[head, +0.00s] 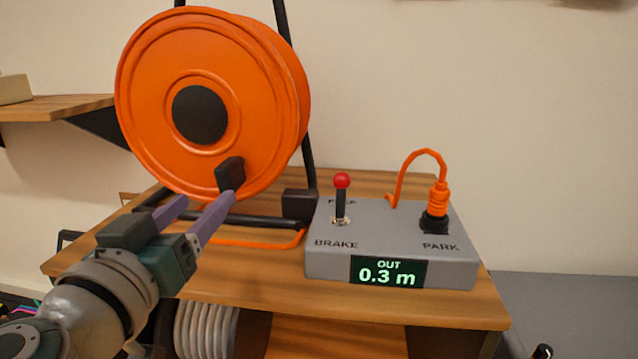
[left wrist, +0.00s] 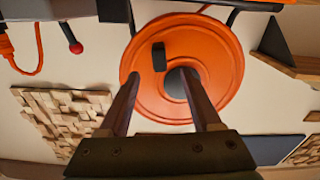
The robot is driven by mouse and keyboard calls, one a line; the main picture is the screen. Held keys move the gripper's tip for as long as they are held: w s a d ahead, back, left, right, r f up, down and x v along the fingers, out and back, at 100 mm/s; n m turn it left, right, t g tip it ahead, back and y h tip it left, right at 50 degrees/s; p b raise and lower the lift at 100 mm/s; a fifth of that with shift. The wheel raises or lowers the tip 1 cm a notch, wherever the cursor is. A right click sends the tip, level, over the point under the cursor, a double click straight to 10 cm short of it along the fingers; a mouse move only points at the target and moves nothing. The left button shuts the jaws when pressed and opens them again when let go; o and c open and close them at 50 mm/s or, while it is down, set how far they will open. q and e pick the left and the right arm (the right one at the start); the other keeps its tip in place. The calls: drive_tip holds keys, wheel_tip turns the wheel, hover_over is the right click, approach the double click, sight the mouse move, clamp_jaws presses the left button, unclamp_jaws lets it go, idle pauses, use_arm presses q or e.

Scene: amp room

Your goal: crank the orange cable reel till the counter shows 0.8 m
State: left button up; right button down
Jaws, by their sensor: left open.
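The orange cable reel (head: 160,60) stands upright on a black frame, with a dark hub in its middle. Its black crank knob (head: 230,174) is low on the face, right of the hub. My left gripper (head: 209,202) is open and empty, its fingers pointing at the knob. In the left wrist view the knob (left wrist: 158,56) appears between and just beyond the fingertips; I cannot tell whether they touch it. The grey box (head: 323,262) has a counter (head: 388,273) reading OUT 0.3 m. My right gripper is not in view.
The red-tipped brake lever (head: 341,197) stands up on the box. An orange plug (head: 437,205) sits at PARK with its cable looping behind. The wooden table (head: 240,285) carries reel and box. A wall shelf (head: 60,107) is at left; a grey surface (head: 570,305) is at right.

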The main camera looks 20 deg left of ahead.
sight(222, 181)
use_arm(q)
drive_tip(key=b+x, duration=0.1)
drive_tip(key=x, duration=0.6)
drive_tip(key=shift+w+r, duration=0.1)
drive_tip(key=shift+w, duration=0.3)
drive_tip(key=shift+x, duration=1)
clamp_jaws()
idle(0.5)
